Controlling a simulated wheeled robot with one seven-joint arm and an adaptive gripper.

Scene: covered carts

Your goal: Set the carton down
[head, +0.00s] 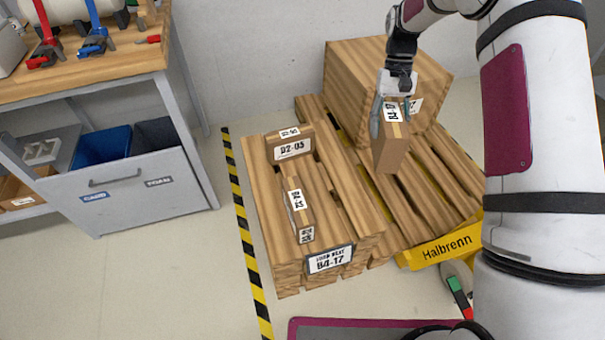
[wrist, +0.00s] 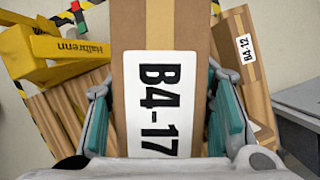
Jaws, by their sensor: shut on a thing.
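My gripper (head: 390,108) is shut on a brown carton (head: 391,150) and holds it upright, in front of a large wooden crate. In the wrist view the held carton (wrist: 160,30) shows a white B4-17 label between the two teal fingers (wrist: 161,115). A wooden pallet (head: 268,215) with a B4-17 sign (head: 330,259) on its front stands left of the gripper. The carton's underside and its exact height above the slats cannot be told.
On the signed pallet are a carton labelled 2-03 (head: 290,147) at the back and a B4-12 carton (head: 299,214) in the middle. The wooden crate (head: 350,75) stands on the right pallet, beside a yellow Halbrenn part (head: 440,250). A workbench (head: 90,70) is at left.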

